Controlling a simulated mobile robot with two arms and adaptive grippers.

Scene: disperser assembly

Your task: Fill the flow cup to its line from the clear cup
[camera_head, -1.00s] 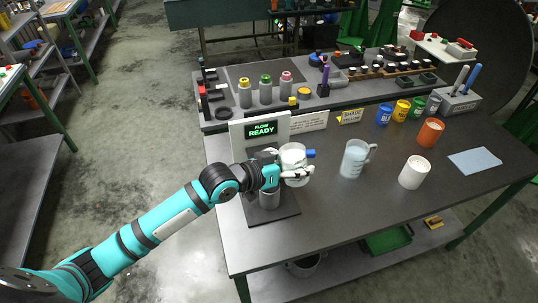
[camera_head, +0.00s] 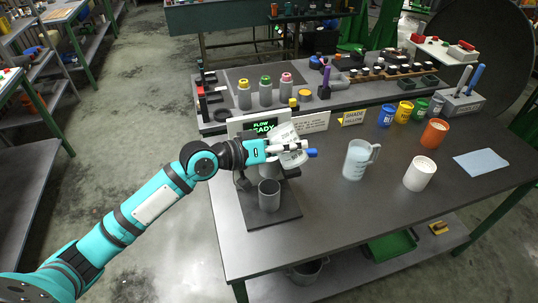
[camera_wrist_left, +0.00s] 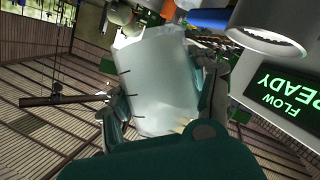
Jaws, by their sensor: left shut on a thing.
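My left gripper (camera_head: 280,149) is shut on the clear cup (camera_head: 288,136), with a finger across its side. The cup is raised and tilted at the stand below the display. In the left wrist view the clear cup (camera_wrist_left: 160,80) is translucent with dark graduation marks, between my fingers. A grey metal cylinder, which looks like the flow cup (camera_wrist_left: 270,28), is beside it there, with a blue handle (camera_wrist_left: 210,18). In the head view the flow cup is largely hidden by my gripper and the clear cup; its line and any pouring stream cannot be made out. My right gripper is out of view.
A grey cup (camera_head: 269,196) stands on the black base plate (camera_head: 285,211) below. A display reads FLOW READY (camera_head: 264,126). A clear jug (camera_head: 356,160), a white cup (camera_head: 420,174) and an orange cup (camera_head: 434,133) stand to the right. The front right tabletop is clear.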

